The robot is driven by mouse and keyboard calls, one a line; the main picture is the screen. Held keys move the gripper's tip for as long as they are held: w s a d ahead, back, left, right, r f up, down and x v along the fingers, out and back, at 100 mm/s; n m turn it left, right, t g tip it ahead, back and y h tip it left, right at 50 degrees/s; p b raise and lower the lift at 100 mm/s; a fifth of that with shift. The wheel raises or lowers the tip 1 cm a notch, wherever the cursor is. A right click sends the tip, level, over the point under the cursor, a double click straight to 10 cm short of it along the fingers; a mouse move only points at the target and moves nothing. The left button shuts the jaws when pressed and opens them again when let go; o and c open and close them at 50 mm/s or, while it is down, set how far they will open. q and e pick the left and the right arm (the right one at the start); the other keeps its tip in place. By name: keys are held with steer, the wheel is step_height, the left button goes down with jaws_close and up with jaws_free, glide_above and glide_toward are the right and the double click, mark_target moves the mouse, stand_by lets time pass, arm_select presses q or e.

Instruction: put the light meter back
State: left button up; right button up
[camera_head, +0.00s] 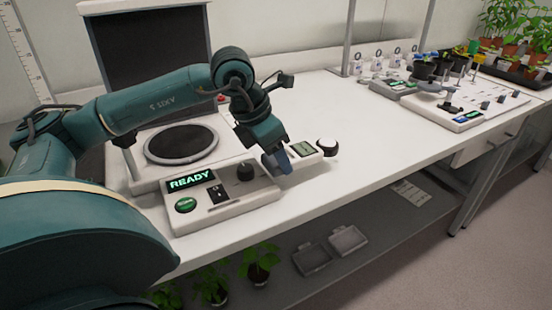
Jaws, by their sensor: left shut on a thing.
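The light meter (304,150) is a small pale handheld device with a greenish display and a white round sensor head with a dark rim at its right end. My left gripper (281,163) is shut on its left end, just right of the control box with the READY display. The meter is over the white bench, near its front edge; I cannot tell whether it touches the bench top. The gripper and wrist hide the meter's left end. My right gripper is not in view.
The READY control box (222,196) and a device with a dark round plate (181,143) stand at the left. The bench middle (375,130) is clear. A panel with knobs (455,108) stands at the right. Trays (348,240) and plants (260,262) are on the lower shelf.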

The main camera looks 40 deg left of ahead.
arm_select(q)
steer(key=shift+f, duration=0.35)
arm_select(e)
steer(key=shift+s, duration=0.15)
arm_select(q)
steer(key=shift+f, duration=0.15)
steer(key=shift+f+b, duration=0.3)
steer(key=shift+b, duration=0.2)
steer(key=o, duration=1.1)
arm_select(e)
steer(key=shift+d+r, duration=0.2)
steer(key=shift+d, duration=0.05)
